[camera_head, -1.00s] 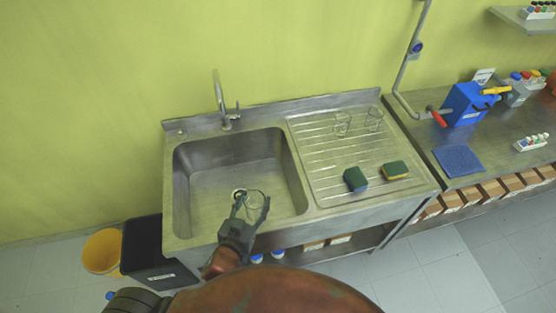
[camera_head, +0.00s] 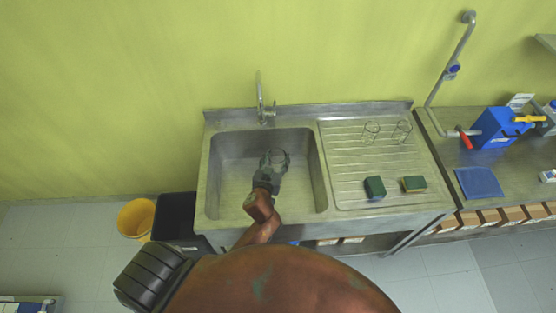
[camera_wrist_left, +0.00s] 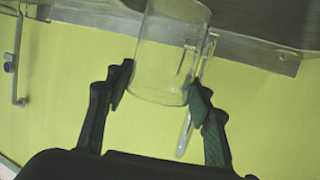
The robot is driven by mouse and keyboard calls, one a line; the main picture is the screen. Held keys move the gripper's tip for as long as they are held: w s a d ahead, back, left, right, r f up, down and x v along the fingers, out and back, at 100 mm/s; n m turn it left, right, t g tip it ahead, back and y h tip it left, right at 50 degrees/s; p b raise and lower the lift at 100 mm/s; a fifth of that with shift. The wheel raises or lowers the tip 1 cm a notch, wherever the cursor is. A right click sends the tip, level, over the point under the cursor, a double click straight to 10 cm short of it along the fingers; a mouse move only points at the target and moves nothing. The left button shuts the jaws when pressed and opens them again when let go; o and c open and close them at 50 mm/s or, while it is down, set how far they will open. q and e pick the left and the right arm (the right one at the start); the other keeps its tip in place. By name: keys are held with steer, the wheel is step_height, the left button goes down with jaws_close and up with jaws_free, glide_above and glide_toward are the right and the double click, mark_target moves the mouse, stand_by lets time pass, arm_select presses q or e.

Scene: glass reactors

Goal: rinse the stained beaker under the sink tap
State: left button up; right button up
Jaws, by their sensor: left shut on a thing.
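My left gripper (camera_head: 272,165) is shut on a clear glass beaker (camera_head: 281,157), over the sink basin (camera_head: 235,190). In the left wrist view the beaker (camera_wrist_left: 168,60) sits between my two fingers (camera_wrist_left: 158,90); no stain can be made out on it. The sink tap (camera_head: 261,98) rises from the sink's back edge, a little behind and left of the beaker in the head view. In the left wrist view a metal tap part (camera_wrist_left: 186,130) shows behind the beaker. I cannot tell whether water runs. My right gripper is not in view.
Two clear beakers, a left one (camera_head: 370,132) and a right one (camera_head: 403,131), stand on the ribbed drainboard (camera_head: 345,165). Two sponges (camera_head: 374,188) (camera_head: 414,184) lie at its front. A yellow bucket (camera_head: 136,218) and black bin (camera_head: 174,215) stand on the floor at left.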

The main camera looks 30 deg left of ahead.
arm_select(q)
steer(key=w+a+f+b, duration=0.2)
steer(key=w+a, duration=0.5)
steer(key=a, duration=0.2)
steer(key=shift+w+a+f, duration=0.15)
steer(key=shift+w, duration=0.05)
stand_by(0.4)
steer(key=shift+w, duration=0.15)
stand_by(0.5)
steer(key=shift+w+d, duration=0.35)
steer(key=shift+d, duration=0.05)
steer(key=shift+s+a, duration=0.15)
steer(key=shift+s, duration=0.05)
steer(key=shift+s+a, duration=0.25)
steer(key=shift+s, duration=0.1)
